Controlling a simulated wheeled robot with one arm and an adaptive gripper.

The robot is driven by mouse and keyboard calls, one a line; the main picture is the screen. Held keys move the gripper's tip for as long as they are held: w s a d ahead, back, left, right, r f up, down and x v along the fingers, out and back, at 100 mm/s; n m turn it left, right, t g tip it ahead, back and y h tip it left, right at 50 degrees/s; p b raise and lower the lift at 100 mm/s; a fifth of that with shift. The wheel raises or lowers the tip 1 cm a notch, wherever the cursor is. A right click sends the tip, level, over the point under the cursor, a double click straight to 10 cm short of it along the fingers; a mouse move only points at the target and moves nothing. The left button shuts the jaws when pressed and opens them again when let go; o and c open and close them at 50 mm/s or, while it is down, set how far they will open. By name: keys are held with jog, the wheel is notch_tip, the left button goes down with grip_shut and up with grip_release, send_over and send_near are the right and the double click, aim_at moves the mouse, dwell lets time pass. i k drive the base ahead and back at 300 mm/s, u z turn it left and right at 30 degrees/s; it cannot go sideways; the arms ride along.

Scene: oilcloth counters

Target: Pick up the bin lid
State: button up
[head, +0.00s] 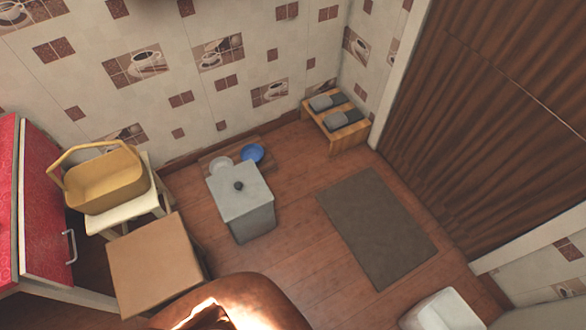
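The bin lid (224,190) is a flat, square grey panel with a small dark round knob (238,186) at its middle. It lies on top of the grey, box-shaped bin (255,226). The bin stands upright on the wooden floor near the centre of the head view, and its inside is hidden by the lid. My gripper is not in view, so its state and its place relative to the lid do not show.
A blue bowl (253,152) and a pale bowl (221,164) sit behind the bin. A brown-topped stool (155,265) and a basket (105,181) on a pale stool are left. A grey mat (378,228) lies right. Slippers (342,118) rest on a wooden rack (349,141).

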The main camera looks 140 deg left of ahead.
aim_at(240, 189)
jog(key=u, duration=5.55)
jog(key=k, duration=0.65)
jog(key=u, duration=0.6)
jog(key=i, duration=1.25)
jog(key=z, duration=0.7)
